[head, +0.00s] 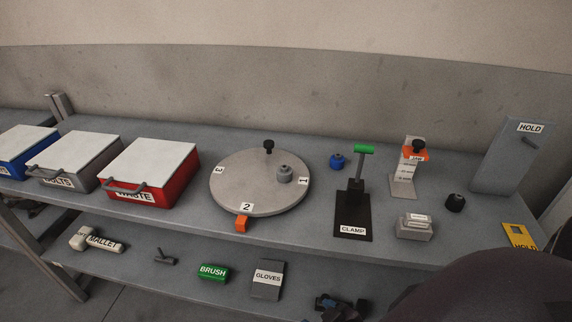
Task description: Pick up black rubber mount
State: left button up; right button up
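A small black rubber mount (455,203) stands on the grey bench top at the right, between the clear-topped grey block and the HOLD panel. Nothing touches it. A similar blue mount (337,161) stands behind the clamp, and a grey one (285,173) sits on the round turntable near mark 1. My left gripper is not in view. A dark rounded shape, apparently my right arm, covers the lower right corner. A dark jointed shape (341,306) at the bottom edge may be my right gripper; its fingers cannot be made out.
The turntable (240,190) has a black knob at its back. The CLAMP stand (353,215), an orange-topped stand (403,185), a grey block (414,229) and the HOLD panel (510,165) surround the mount area. Lidded bins, including red WASTE (170,190), stand left. The lower shelf holds tools.

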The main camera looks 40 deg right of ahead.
aim_at(455, 202)
jog(key=z, duration=2.3)
